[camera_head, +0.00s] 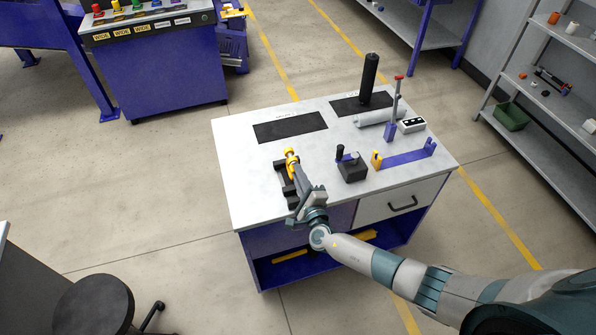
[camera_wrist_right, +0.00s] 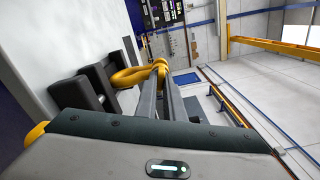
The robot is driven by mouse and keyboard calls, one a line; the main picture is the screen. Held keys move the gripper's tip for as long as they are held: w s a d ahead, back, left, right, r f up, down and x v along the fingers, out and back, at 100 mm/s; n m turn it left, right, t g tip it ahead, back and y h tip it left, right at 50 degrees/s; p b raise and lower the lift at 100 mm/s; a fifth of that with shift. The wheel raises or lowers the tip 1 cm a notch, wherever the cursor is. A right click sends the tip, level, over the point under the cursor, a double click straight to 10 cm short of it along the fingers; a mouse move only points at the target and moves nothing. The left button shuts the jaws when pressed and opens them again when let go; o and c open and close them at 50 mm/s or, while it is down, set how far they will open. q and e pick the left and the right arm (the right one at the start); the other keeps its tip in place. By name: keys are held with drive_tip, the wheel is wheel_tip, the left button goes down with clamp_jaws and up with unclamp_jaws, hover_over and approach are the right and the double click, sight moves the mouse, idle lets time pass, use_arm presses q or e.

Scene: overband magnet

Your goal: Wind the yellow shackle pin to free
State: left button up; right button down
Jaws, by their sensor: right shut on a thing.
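The yellow shackle (camera_head: 290,154) stands at the left part of the white workbench, by a black block holder (camera_head: 282,176). In the right wrist view the shackle's curved bow (camera_wrist_right: 128,77) rises beside the dark holder (camera_wrist_right: 85,93). My right gripper (camera_head: 294,166) reaches over the holder from the bench's front edge. Its two long fingers (camera_wrist_right: 161,88) are shut on the yellow shackle pin (camera_wrist_right: 160,67), whose end shows at the fingertips. The fingers hide most of the pin and its thread. My left gripper is in neither view.
On the white workbench (camera_head: 240,190) stand a black control box (camera_head: 351,170) and a purple bracket (camera_head: 408,157) to the right. A black upright cylinder (camera_head: 369,78) and a red-topped lever (camera_head: 397,95) are behind. A dark mat (camera_head: 290,126) lies clear behind the shackle.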

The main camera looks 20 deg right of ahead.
drive_tip(key=n, duration=0.2)
drive_tip(key=shift+n, duration=0.3)
drive_tip(key=c, duration=1.8)
unclamp_jaws()
drive_tip(key=shift+s, duration=0.1)
drive_tip(key=s+b, duration=0.3)
drive_tip(key=s, duration=1.4)
drive_tip(key=shift+d+b, duration=0.3)
drive_tip(key=shift+b, duration=0.05)
drive_tip(key=shift+c, duration=0.5)
